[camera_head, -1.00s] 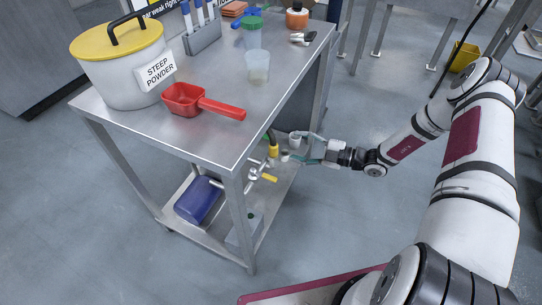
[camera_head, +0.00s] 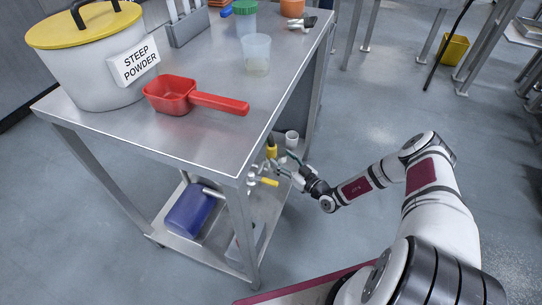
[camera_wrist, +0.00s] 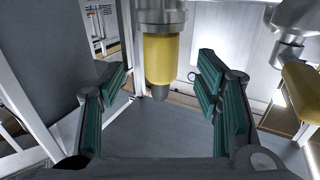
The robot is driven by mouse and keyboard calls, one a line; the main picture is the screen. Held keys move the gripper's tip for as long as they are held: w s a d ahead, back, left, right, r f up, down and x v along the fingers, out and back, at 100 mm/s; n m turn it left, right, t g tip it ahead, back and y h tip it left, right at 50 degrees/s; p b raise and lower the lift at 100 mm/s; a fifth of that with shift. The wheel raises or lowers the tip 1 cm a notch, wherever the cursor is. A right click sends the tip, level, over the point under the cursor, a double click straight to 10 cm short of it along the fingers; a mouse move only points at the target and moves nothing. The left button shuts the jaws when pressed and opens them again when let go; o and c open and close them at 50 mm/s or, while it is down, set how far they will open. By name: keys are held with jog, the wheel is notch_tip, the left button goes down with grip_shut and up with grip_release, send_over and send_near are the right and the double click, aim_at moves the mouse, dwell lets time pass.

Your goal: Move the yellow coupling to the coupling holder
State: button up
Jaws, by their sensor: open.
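The yellow coupling (camera_head: 272,151) hangs upright under the table top, near its front right leg. In the wrist view the yellow coupling (camera_wrist: 160,58) hangs from a grey metal fitting, dark tip down, between my fingers. My gripper (camera_head: 284,164) reaches in from the right, just beside the coupling. In the wrist view my gripper (camera_wrist: 162,82) is open, with a teal-padded finger on each side and visible gaps to the coupling. I cannot make out the coupling holder for certain.
A yellow valve handle (camera_head: 268,182) sits close below my gripper; it also shows at the right in the wrist view (camera_wrist: 302,92). A white cup-like part (camera_head: 291,138) is just behind. The table leg (camera_head: 243,225) stands left of it. A blue container (camera_head: 190,208) lies on the lower shelf.

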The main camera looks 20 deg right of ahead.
aim_at(275, 153)
jog(key=shift+r+b+x, duration=0.2)
jog(key=shift+b+x, duration=0.95)
jog(key=shift+x, duration=2.25)
jog(key=shift+c, duration=0.4)
grip_shut()
